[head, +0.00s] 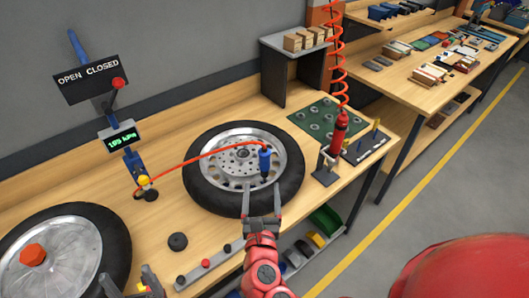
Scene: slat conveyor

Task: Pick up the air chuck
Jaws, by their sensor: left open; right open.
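The air chuck (265,160) is a blue fitting at the end of a thin red hose (205,155). It stands about upright over the right side of the silver rim of a tyred wheel (201,184) on the bench. My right gripper (262,187) is open and empty, its fingers pointing at the chuck from the near side. The chuck's lower end shows just beyond the fingertips, and I cannot tell whether they touch it. My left gripper (130,280) is open at the bottom left edge, away from the chuck and mostly cut off.
The hose runs left to a blue post with a green display (121,139) and an OPEN CLOSED sign (87,78). Another wheel (110,228) lies at left. A red tool (339,130) on a coiled hose stands right of the middle wheel. Bins (327,220) sit below the bench edge.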

